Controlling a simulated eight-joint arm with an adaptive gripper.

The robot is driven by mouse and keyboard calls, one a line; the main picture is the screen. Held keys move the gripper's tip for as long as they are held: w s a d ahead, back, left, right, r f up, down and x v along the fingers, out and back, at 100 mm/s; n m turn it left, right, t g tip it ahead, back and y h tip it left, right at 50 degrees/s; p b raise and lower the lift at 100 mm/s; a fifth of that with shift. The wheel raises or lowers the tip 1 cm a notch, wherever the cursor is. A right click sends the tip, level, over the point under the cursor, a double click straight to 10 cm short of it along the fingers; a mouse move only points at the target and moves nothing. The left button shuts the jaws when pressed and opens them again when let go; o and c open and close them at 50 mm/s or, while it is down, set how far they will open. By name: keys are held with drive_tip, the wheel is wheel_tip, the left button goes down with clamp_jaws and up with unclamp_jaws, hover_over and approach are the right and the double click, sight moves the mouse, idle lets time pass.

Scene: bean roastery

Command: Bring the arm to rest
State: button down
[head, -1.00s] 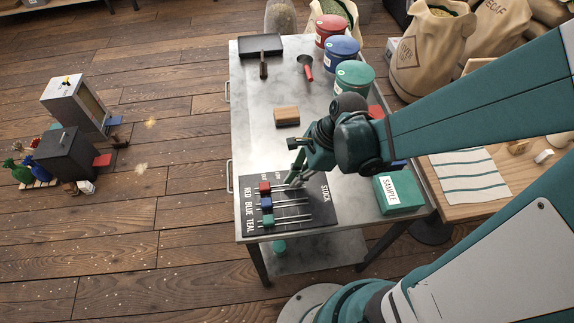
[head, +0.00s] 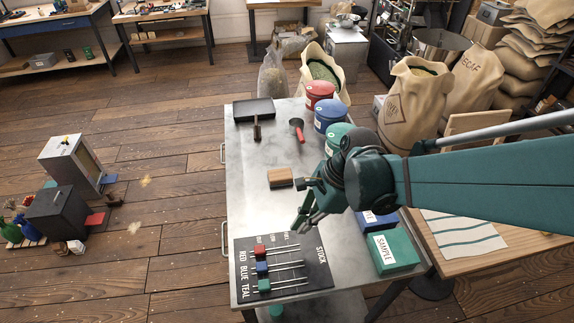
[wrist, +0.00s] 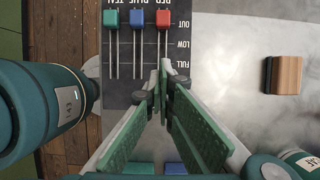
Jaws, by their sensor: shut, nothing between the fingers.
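My gripper (head: 306,222) is shut and empty above the metal table (head: 240,190), a little beyond the dark slider board (head: 320,278). In the wrist view its two green fingers (wrist: 165,75) meet at the tips near the red slider. The board carries a red slider (head: 260,250), a blue slider (head: 262,267) and a teal slider (head: 264,286), all at the left part of their rails. In the wrist view all three stand by the OUT mark. My gripper appears apart from the sliders.
A wooden block (head: 280,178), a black tray (head: 253,109) and a red-handled tool (head: 297,130) lie on the table. Red (head: 319,94), blue (head: 331,114) and green (head: 338,136) canisters line its right side. A green SAMPLE box (head: 392,252) sits at the near right corner.

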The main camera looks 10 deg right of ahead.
drive_tip(key=shift+r, duration=0.1)
idle(0.6)
drive_tip(key=d+r+n+t+h, duration=0.4)
drive_tip(key=d+r+n+t, duration=0.3)
drive_tip(key=r+n, duration=0.7)
drive_tip(key=shift+s+d+r+n, duration=0.25)
drive_tip(key=shift+d+n, duration=0.7)
drive_tip(key=shift+n, duration=1.05)
